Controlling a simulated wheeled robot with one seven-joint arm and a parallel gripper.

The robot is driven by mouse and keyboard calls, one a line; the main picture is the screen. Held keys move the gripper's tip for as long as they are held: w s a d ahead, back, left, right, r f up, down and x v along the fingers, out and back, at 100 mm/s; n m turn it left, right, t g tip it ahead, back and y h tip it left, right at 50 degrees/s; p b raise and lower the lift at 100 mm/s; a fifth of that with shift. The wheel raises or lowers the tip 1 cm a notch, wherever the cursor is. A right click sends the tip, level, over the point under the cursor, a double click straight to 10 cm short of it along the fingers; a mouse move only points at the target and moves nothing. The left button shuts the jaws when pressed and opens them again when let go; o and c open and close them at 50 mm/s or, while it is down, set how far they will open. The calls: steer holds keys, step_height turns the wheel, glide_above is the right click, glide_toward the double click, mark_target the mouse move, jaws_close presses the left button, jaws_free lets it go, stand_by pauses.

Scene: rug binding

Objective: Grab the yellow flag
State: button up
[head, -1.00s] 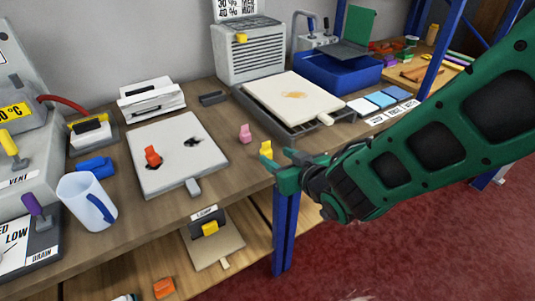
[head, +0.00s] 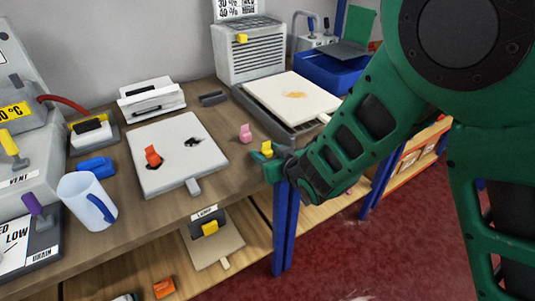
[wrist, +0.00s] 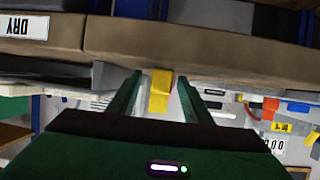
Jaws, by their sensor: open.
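The yellow flag (head: 267,148) is a small yellow piece at the front right part of the workbench (head: 225,196), near its edge. My gripper (head: 271,164) is open at that edge, with its fingers close to the flag, which partly shows behind them. In the wrist view, which looks upside down, the yellow flag (wrist: 160,88) lies between the two green fingers (wrist: 158,98), with a gap on each side. Whether the fingers reach fully around it is unclear.
A pink piece (head: 246,134) stands just left of the yellow flag. A white board (head: 180,165) with a red piece (head: 153,156) lies further left. A tray with a pale slab (head: 292,96) is behind. A blue post (head: 285,225) supports the bench below my gripper.

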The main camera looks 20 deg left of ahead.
steer(key=c, duration=1.1)
steer(key=shift+r, duration=0.1)
steer(key=shift+c, duration=0.2)
